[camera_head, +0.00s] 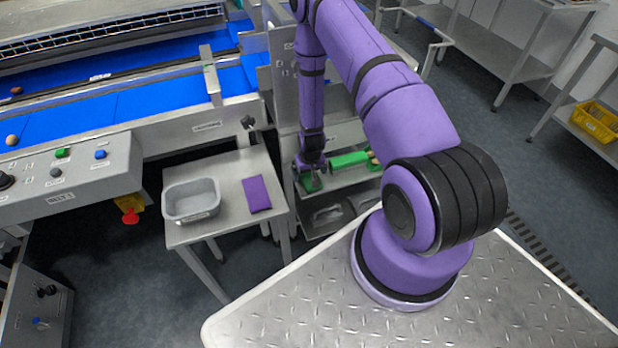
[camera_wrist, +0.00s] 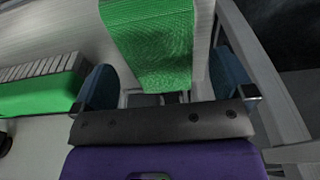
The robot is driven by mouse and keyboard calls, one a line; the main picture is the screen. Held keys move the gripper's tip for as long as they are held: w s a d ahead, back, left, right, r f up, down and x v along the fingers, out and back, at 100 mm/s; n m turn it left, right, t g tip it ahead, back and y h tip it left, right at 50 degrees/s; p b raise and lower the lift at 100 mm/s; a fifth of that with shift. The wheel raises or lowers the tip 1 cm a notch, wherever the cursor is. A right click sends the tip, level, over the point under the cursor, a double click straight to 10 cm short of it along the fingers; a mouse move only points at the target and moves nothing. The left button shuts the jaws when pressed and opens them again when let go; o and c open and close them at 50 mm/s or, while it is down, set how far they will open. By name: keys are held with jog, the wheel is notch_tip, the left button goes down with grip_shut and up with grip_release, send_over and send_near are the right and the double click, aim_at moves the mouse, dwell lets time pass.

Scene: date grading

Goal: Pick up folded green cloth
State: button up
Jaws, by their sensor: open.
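The folded green cloth (camera_head: 312,184) lies on a metal shelf of the stand beside the conveyor, directly below my gripper (camera_head: 309,165). In the wrist view the green cloth (camera_wrist: 152,35) fills the top middle as a textured strip. My gripper (camera_wrist: 165,80) is open, with one blue finger on each side of the cloth. The cloth's near end lies at the gap between the fingers. Whether the fingers touch it cannot be told.
A green brush (camera_head: 348,160) lies just right of the cloth; its bristles (camera_wrist: 45,66) show at the wrist view's left. A small table holds a grey tub (camera_head: 191,204) and a folded purple cloth (camera_head: 257,194). A metal rail (camera_wrist: 262,75) runs close on the wrist view's right.

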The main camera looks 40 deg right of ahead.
jog(key=shift+w+f, duration=0.1)
jog(key=shift+f, duration=0.6)
jog(key=shift+c, duration=0.2)
jog(key=c, duration=1)
jog(key=shift+r, duration=0.15)
jog(key=shift+r, duration=0.45)
jog(key=shift+s+a+r, duration=0.1)
jog(key=shift+s+r, duration=0.15)
jog(key=shift+r, duration=0.4)
jog(key=shift+s+a+r, duration=0.1)
jog(key=shift+s+r, duration=0.1)
jog(key=shift+r, duration=0.4)
jog(key=s+a, duration=0.1)
jog(key=s, duration=0.3)
jog(key=s+a+r, duration=0.1)
jog(key=s+a, duration=0.1)
jog(key=s, duration=0.3)
jog(key=s+a, duration=0.2)
jog(key=s, duration=0.3)
jog(key=shift+a+r, duration=0.2)
